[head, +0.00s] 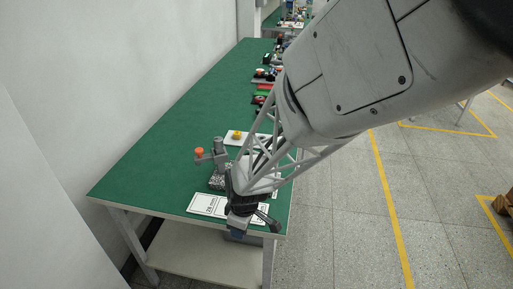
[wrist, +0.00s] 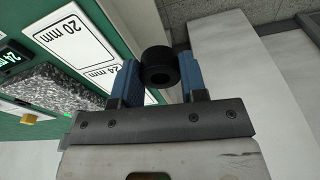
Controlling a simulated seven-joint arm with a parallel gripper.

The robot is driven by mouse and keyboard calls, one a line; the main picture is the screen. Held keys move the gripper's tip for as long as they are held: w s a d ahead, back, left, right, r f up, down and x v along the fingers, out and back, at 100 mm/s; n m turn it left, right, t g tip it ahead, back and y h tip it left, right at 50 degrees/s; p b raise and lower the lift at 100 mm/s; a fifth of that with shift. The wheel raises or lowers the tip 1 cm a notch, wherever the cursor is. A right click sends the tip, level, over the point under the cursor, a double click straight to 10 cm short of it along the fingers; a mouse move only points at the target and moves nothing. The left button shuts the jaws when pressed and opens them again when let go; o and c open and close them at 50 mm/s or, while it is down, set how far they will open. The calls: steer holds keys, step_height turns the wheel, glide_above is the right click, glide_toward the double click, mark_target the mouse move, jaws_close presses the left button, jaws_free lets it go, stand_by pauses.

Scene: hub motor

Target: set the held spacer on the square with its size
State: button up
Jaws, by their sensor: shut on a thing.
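In the wrist view, a white square marked 20 mm (wrist: 72,35) lies on the green table at the upper left. A square marked 24 mm (wrist: 103,77) is beside it, partly hidden by the left finger. A small display (wrist: 10,58) with green digits seems to start with 24; the rest is unclear. In the head view, my gripper (head: 238,226) is at the near table edge beside a white marked square (head: 208,205); the spacer cannot be made out there.
A gauge stand with an orange knob (head: 200,152) and a speckled stone base (wrist: 62,95) stands close to the squares. Behind it is a white plate with a yellow knob (head: 237,135). Several items line the table's right edge farther back. The green table's (head: 160,150) left part is clear.

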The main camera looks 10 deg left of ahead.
glide_above(225, 201)
steer(key=s+d, duration=0.1)
steer(key=s, duration=0.2)
steer(key=shift+w+f, duration=0.25)
steer(key=shift+f, duration=0.45)
steer(key=shift+f, duration=0.1)
steer(key=shift+f, duration=1.65)
steer(key=shift+f, duration=0.15)
steer(key=o, duration=1)
step_height(225, 201, up, 12)
steer(key=d, duration=0.1)
steer(key=shift+s+d, duration=0.15)
steer(key=shift+d, duration=0.1)
